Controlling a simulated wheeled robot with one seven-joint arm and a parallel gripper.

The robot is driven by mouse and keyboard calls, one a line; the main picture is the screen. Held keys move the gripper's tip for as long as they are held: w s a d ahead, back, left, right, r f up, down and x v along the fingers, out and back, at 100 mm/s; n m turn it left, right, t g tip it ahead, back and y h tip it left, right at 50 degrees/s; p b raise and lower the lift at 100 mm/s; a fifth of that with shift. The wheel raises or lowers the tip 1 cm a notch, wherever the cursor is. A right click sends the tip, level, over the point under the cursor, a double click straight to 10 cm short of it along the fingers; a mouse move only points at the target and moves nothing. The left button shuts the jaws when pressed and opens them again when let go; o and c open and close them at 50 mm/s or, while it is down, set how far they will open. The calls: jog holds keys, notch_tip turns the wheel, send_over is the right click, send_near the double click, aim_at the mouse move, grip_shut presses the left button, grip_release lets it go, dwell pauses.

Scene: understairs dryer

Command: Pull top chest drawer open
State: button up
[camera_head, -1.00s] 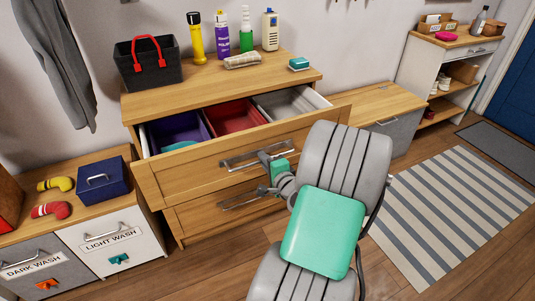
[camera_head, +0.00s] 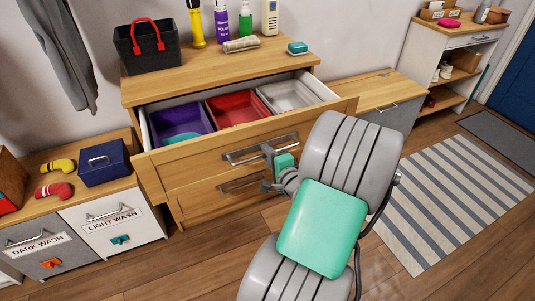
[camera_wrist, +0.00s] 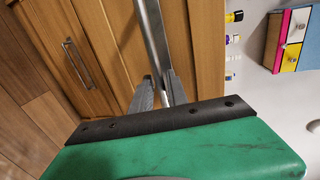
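The chest's top drawer (camera_head: 190,159) is pulled well out in the head view. Purple (camera_head: 180,121), red (camera_head: 236,107) and white (camera_head: 288,96) bins show inside it. My gripper (camera_head: 270,168) is at the drawer's metal bar handle (camera_head: 262,149). In the wrist view the fingers (camera_wrist: 158,95) are on either side of the handle bar (camera_wrist: 151,40), close against it, and look shut on it. The lower drawer (camera_head: 200,196) is closed, and its handle (camera_head: 240,184) is just below my gripper.
A black basket (camera_head: 147,43), bottles and a soap dish (camera_head: 297,47) stand on the chest top. Light wash (camera_head: 112,220) and dark wash (camera_head: 38,248) hampers stand at left. A striped rug (camera_head: 455,200) lies on the floor at right.

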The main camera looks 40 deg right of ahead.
jog(key=shift+o, duration=1.1)
jog(key=shift+d, duration=0.1)
jog(key=shift+s+r, duration=0.1)
jog(key=shift+s, duration=0.1)
jog(key=v, duration=0.7)
jog(key=shift+s+p, duration=0.25)
jog(key=shift+p, duration=0.1)
jog(key=shift+w+r, duration=0.1)
